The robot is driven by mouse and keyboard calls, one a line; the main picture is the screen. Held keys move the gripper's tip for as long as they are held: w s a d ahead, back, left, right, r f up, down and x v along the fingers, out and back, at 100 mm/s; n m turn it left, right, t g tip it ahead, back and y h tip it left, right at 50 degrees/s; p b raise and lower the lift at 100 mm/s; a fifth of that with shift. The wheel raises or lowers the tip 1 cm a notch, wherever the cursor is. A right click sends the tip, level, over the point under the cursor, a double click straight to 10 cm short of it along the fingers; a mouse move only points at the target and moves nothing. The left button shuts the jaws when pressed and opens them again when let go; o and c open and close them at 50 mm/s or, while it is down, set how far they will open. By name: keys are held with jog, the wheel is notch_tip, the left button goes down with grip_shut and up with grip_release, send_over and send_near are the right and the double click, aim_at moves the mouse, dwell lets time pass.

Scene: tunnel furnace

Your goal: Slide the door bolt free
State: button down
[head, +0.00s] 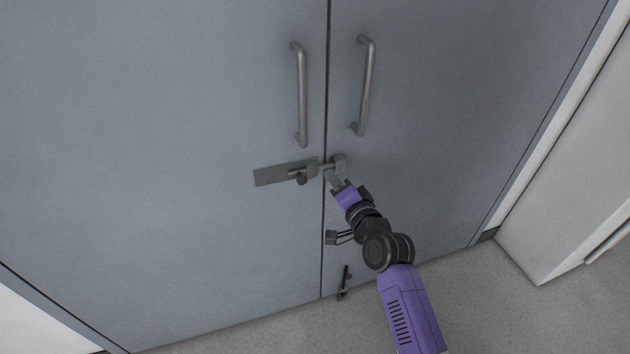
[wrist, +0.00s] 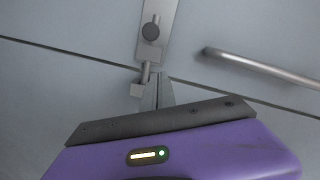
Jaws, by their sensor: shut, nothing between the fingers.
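The door bolt (head: 322,167) is a grey metal rod on a flat plate (head: 270,175) on the left door leaf. The rod spans the seam and reaches a small block-like keeper (head: 339,161) on the right leaf. A round knob (head: 301,179) sticks out near the guide. The wrist view shows the knob (wrist: 150,31), rod (wrist: 146,70) and keeper (wrist: 138,90). My gripper (head: 329,175) is shut and empty, just below the rod near the seam. In the wrist view its fingertips (wrist: 160,77) are close beside the rod and keeper; contact cannot be told.
Two vertical bar handles, left (head: 300,95) and right (head: 365,85), stand out above the bolt. A small dark floor bolt (head: 345,282) is low by the seam. A white wall (head: 575,190) juts out at right. The door surface left of the plate is clear.

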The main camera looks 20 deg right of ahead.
jog(key=shift+w+a+f+p, duration=0.25)
jog(key=shift+w+a+f, duration=0.15)
jog(key=shift+a, duration=0.2)
jog(key=shift+w+a+f+p, duration=0.3)
jog(key=shift+w+a, duration=0.2)
jog(key=shift+a, duration=0.15)
jog(key=shift+w+a+f+p, duration=0.2)
jog(key=shift+w+a+f, duration=0.2)
jog(key=shift+a, duration=0.2)
